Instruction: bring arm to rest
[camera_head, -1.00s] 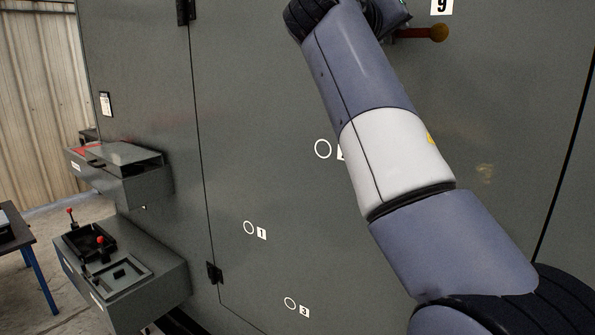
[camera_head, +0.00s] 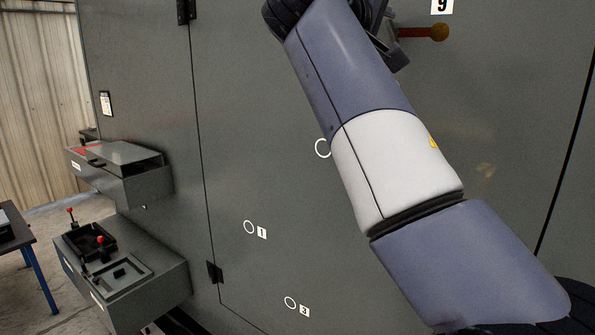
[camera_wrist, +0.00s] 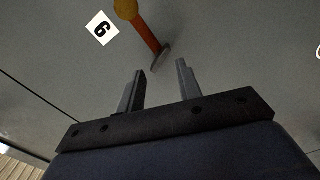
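My arm crosses the right half of the head view in front of a large grey enclosure (camera_head: 265,130). In the wrist view my gripper (camera_wrist: 161,80) is open, its two fingers apart with nothing between them. In the head view the gripper is partly hidden behind my arm at the top.
Circles marked 1 (camera_head: 249,227) and 3 (camera_head: 290,303) are on the enclosure face. A grey box with a sloped lid (camera_head: 125,180) and a lower box with red-knobbed levers (camera_head: 145,300) jut out at left. A blue-legged table (camera_head: 37,270) stands at the far left.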

